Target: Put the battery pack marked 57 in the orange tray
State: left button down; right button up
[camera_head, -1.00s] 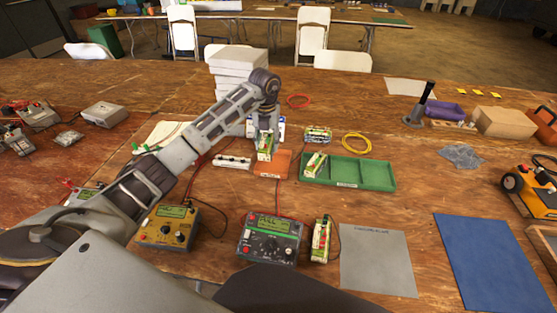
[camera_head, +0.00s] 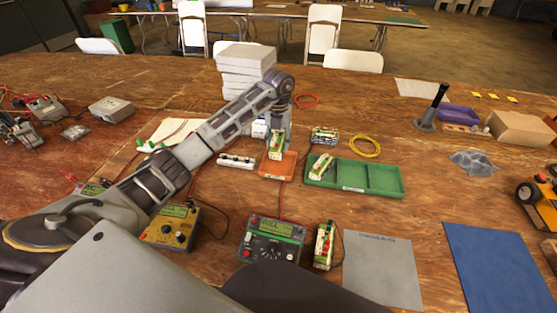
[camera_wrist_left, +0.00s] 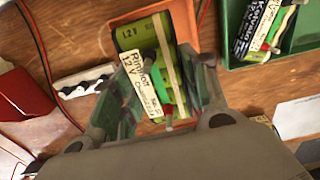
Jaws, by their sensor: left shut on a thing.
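My left gripper (camera_wrist_left: 160,105) is shut on a green and white battery pack (camera_wrist_left: 142,72), which also shows in the head view (camera_head: 277,146). The pack is upright in the head view, over the orange tray (camera_head: 270,174). I cannot tell whether it touches the tray floor. Its label shows "1.2 V"; I cannot read the number 57. The orange tray also shows behind the pack in the left wrist view (camera_wrist_left: 184,18). The fingers hide part of the pack. My right gripper is not in view.
A green compartment tray (camera_head: 384,180) with another pack (camera_head: 320,165) in its left compartment is just right. More packs lie behind it (camera_head: 324,136) and by the dark meter (camera_head: 324,245). A white strip (camera_head: 236,161) is left. White boxes (camera_head: 246,72) are stacked behind.

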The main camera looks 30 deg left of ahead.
pick_arm(q)
jog(key=shift+f, duration=2.15)
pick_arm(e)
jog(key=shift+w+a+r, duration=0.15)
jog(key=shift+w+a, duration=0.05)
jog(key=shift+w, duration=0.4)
pick_arm(q)
jog(key=shift+f, duration=1.9)
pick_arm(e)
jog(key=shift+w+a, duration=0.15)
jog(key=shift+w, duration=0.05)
pick_arm(q)
jog(key=shift+f, duration=0.1)
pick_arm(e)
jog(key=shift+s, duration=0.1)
pick_arm(q)
jog(key=c, duration=0.8)
grip_release()
jog(key=shift+o, duration=0.2)
